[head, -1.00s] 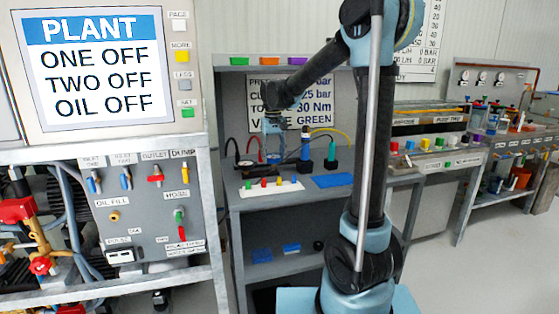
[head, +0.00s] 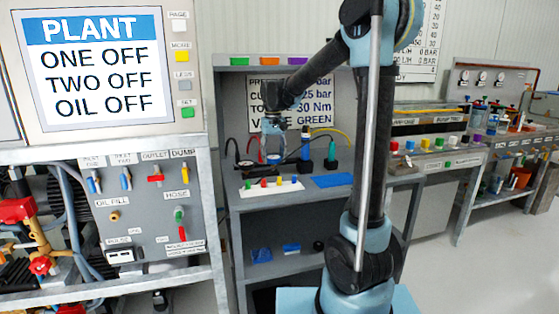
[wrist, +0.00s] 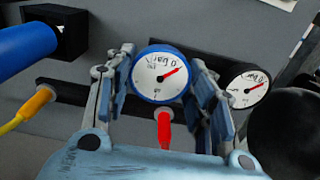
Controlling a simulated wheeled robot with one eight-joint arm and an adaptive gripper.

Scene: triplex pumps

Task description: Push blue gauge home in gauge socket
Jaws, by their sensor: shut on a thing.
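The blue gauge (wrist: 160,76) has a blue rim, a white dial and a red needle. It sits between the two fingers of my gripper (wrist: 161,62) in the wrist view, and the fingers are shut on its sides. In the head view my gripper (head: 273,154) is low over the back of the grey workbench. The gauge socket is not clearly visible; the gauge and my fingers hide what lies behind the gauge, so I cannot tell how deep it sits.
A black-rimmed gauge (wrist: 248,88) is close to the right finger. A red plug (wrist: 164,130) is below the blue gauge. A blue cylinder (wrist: 25,48) and a yellow cable plug (wrist: 35,103) are at left. A white board with coloured pegs (head: 270,188) lies in front.

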